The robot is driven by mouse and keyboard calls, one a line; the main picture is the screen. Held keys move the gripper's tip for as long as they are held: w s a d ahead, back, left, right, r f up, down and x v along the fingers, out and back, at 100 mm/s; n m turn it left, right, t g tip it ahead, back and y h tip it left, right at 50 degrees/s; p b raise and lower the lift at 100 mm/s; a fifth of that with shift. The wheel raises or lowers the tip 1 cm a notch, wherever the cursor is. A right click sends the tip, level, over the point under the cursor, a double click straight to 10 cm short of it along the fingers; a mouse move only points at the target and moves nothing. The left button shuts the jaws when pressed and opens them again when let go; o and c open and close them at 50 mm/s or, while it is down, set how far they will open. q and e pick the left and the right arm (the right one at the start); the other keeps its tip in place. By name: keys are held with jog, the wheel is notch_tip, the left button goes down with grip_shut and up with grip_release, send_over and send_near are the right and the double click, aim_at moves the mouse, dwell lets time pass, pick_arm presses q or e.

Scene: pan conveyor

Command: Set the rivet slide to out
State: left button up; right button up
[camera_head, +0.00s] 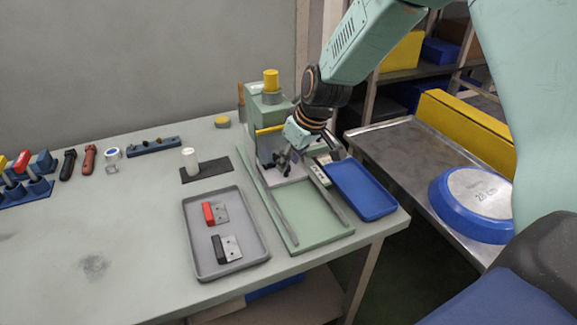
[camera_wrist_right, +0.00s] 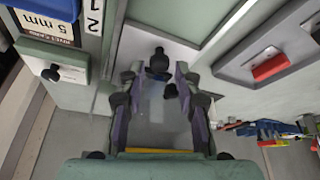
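A bench machine with a pale green base (camera_head: 310,228) and a yellow-topped post (camera_head: 271,80) stands on the bench. My right gripper (camera_head: 290,157) is low at the front of this machine; it is open in the right wrist view (camera_wrist_right: 158,78). A black knob (camera_wrist_right: 158,60) on a pale plate shows between and just beyond its fingertips, with no clear grip on it. Another black knob (camera_wrist_right: 50,73) sits on a pale sliding piece beside a "5 mm" label (camera_wrist_right: 42,27), left of the fingers. I cannot tell for certain which knob belongs to the rivet slide. My left gripper is out of view.
A grey tray (camera_head: 188,235) with a red-ended and a black-ended part lies left of the machine. An empty blue tray (camera_head: 358,190) lies close on its right. A blue pan (camera_head: 475,203) lies on the metal conveyor (camera_head: 390,150). Tools line the bench's back left.

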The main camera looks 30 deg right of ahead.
jog(key=shift+x, duration=1)
jog(key=shift+w+r, duration=0.1)
jog(key=shift+r, duration=0.1)
grip_shut()
